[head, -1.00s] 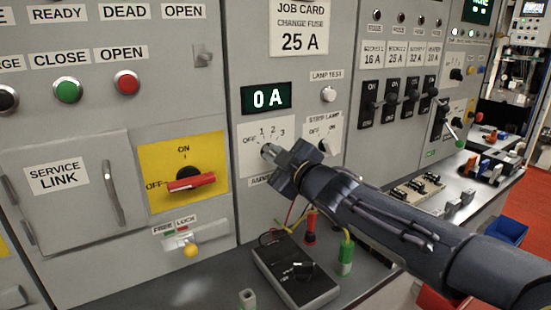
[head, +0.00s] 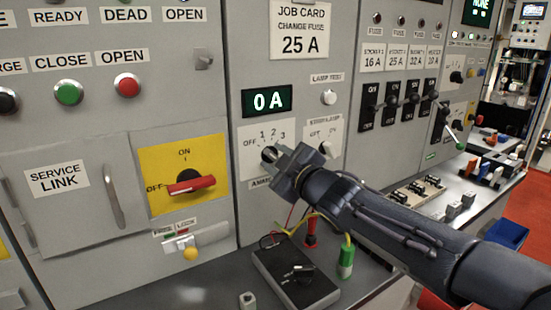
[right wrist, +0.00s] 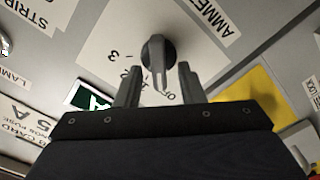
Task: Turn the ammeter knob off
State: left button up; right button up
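The ammeter knob (right wrist: 156,50) is a dark round knob with a paler bar. It sits on a white plate marked OFF, 1, 2, 3 (head: 257,137), under a display reading 0 A (head: 267,100). My right gripper (head: 276,155) is at this knob and hides most of it in the head view. In the right wrist view my right gripper (right wrist: 160,72) is open, with one fingertip on each side of the knob's bar and gaps showing. My left gripper is not in view.
The strip lamp knob (head: 323,147) is close on the right, below the lamp test button (head: 329,97). A red-handled switch (head: 190,185) on a yellow plate is to the left. A dark meter box (head: 296,278) with leads stands on the bench below.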

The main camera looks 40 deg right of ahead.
jog(key=s+p, duration=0.2)
jog(key=s, duration=0.5)
jog(key=shift+s+a, duration=0.25)
jog(key=shift+a, duration=0.2)
jog(key=s+a+f+m+g+y+p, duration=0.5)
jog(key=s+a+f+g, duration=0.7)
jog(key=a, duration=0.5)
jog(key=s+f+m+p, duration=0.2)
jog(key=s+m, duration=0.1)
jog(key=m, duration=0.1)
jog(key=shift+s+a+f+m+y, duration=0.25)
jog(key=shift+s+m+y, duration=0.05)
jog(key=shift+s, duration=0.05)
